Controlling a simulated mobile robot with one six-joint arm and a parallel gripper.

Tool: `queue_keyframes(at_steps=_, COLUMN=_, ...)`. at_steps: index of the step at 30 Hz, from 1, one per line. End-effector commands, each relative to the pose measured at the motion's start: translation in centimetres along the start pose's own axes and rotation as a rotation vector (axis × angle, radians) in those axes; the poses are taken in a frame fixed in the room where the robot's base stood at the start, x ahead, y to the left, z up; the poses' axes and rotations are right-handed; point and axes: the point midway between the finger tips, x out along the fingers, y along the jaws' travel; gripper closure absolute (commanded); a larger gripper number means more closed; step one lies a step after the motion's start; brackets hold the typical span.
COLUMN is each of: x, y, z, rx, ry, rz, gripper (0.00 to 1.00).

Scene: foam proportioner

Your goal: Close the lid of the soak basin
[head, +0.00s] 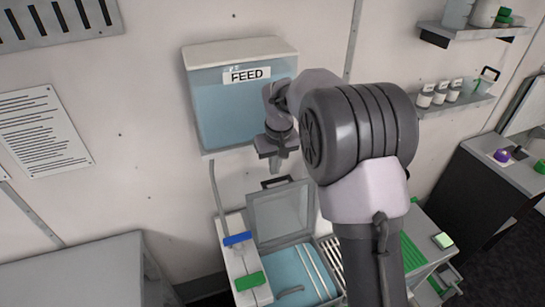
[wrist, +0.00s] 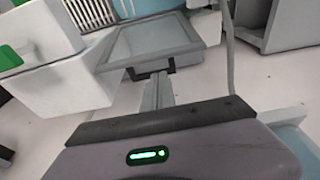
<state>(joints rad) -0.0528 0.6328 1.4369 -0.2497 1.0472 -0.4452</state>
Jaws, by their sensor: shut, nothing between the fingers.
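The soak basin (head: 318,262) holds blue liquid and stands low in the middle of the head view. Its lid (head: 280,213) is a grey-framed clear panel, standing raised at the back of the basin. A dark handle (head: 274,182) is on the lid's top edge. In the wrist view the lid (wrist: 150,40) and its dark handle (wrist: 150,71) show just beyond my fingertips. My gripper (head: 277,167) is shut and empty, pointing down just above the handle. I cannot tell whether it touches it. My arm hides part of the basin's right side.
The FEED tank (head: 235,105) hangs on the wall behind my gripper, close to it. A white block with a blue lever (head: 238,240) and a green lever (head: 250,281) stands left of the basin. Shelves with bottles (head: 440,95) are at the right. A grey cabinet (head: 80,270) is at the left.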

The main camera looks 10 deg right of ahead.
Motion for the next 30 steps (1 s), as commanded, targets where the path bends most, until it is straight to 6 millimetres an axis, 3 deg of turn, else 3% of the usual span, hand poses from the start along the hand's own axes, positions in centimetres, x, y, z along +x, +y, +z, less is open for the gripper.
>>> queue_keyframes(at_steps=6, x=4.5, y=0.0, z=0.1, rx=0.001, ry=-0.002, rz=-0.001, gripper=1.0)
queue_keyframes(at_steps=12, x=6.8, y=0.0, z=0.0, rx=0.003, ry=0.0, rz=-0.001, gripper=1.0)
queue_keyframes(at_steps=30, x=7.4, y=0.0, z=0.3, rx=0.004, ry=0.034, rz=-0.001, gripper=1.0)
